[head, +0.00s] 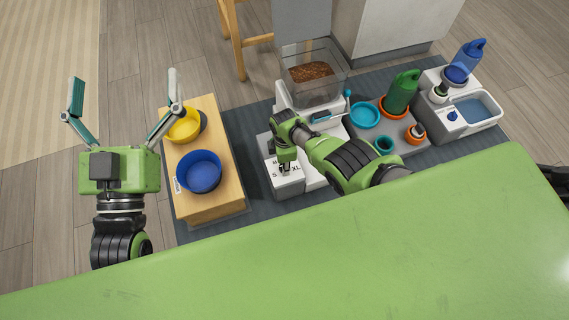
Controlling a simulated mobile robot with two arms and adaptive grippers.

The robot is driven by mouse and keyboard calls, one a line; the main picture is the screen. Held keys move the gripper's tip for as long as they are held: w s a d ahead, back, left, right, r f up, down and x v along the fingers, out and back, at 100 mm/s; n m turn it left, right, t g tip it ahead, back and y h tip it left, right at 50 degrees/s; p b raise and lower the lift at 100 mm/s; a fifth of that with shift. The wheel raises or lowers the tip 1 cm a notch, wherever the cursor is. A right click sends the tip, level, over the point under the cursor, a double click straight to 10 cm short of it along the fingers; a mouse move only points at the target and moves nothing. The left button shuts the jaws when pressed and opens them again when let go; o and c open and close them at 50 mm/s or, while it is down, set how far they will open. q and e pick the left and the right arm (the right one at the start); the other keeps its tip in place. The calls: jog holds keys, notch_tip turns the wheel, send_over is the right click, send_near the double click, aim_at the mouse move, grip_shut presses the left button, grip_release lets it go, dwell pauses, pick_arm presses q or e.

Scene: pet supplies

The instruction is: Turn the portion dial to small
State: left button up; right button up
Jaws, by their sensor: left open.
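The white feeder (291,188) stands on the dark mat, with letters on the top of its front box; an S shows at the left and an XL at the right. A clear hopper (313,84) of brown kibble sits behind it. My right gripper (286,168) points down at the lettered box, between the S and the XL. It hides most of the portion dial, so the dial's setting and any contact cannot be told. My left gripper (123,88) is open and empty, well left of the feeder, with its fingers spread wide.
A wooden stand (224,178) left of the feeder holds a yellow bowl (183,130) and a blue bowl (199,174). Right of it are a teal dish (365,115), a green bottle (402,92) and a water fountain (474,107). A wooden stool stands behind. My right arm crosses the feeder's right side.

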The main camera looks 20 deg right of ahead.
jog(key=shift+n, duration=0.7)
jog(key=o, duration=1.1)
jog(key=shift+r, duration=0.1)
jog(key=shift+r, duration=5.9)
